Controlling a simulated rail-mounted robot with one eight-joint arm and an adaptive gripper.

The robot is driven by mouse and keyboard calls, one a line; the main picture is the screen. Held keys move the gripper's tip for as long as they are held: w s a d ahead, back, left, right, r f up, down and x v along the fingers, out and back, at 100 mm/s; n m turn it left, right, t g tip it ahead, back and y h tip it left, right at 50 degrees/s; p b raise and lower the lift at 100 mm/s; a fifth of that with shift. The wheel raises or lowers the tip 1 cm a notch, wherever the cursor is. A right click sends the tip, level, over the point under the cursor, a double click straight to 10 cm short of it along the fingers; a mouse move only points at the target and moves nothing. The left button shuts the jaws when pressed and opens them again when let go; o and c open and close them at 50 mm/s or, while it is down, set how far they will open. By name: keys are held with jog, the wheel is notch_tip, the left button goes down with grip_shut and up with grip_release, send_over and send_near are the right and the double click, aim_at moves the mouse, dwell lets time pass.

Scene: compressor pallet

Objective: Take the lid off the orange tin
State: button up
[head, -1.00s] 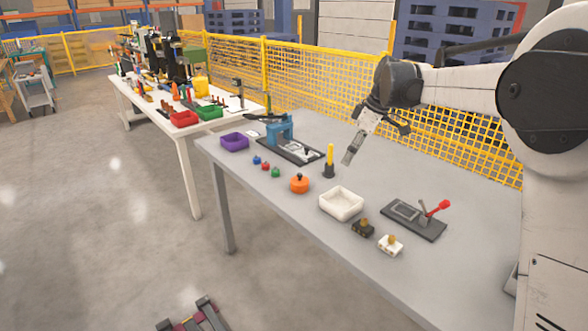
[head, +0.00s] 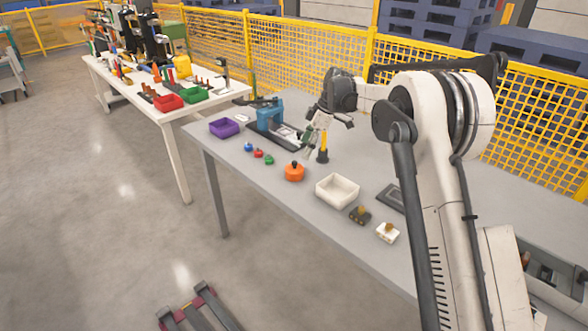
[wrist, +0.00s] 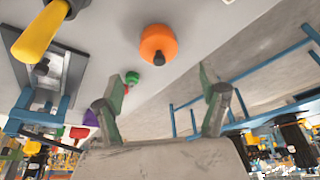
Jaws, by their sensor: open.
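The orange tin (head: 294,173) stands on the grey table, with a small dark knob (head: 294,163) on top. In the wrist view the tin (wrist: 159,44) is ahead of the fingers, with its dark knob (wrist: 155,58) pointing toward my gripper. The seam between lid and body cannot be made out. My gripper (head: 308,147) is open and empty, above and behind the tin in the head view. In the wrist view its two fingers (wrist: 164,95) are spread wide and touch nothing.
A yellow-handled tool (head: 323,146) stands upright close to my gripper. A white tray (head: 337,199) is right of the tin. Small blue, red and green knobbed pieces (head: 258,154), a purple bin (head: 224,128) and a blue press (head: 270,115) are to the left.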

aim_at(294, 166)
jog(key=shift+x, duration=4.15)
jog(key=c, duration=1)
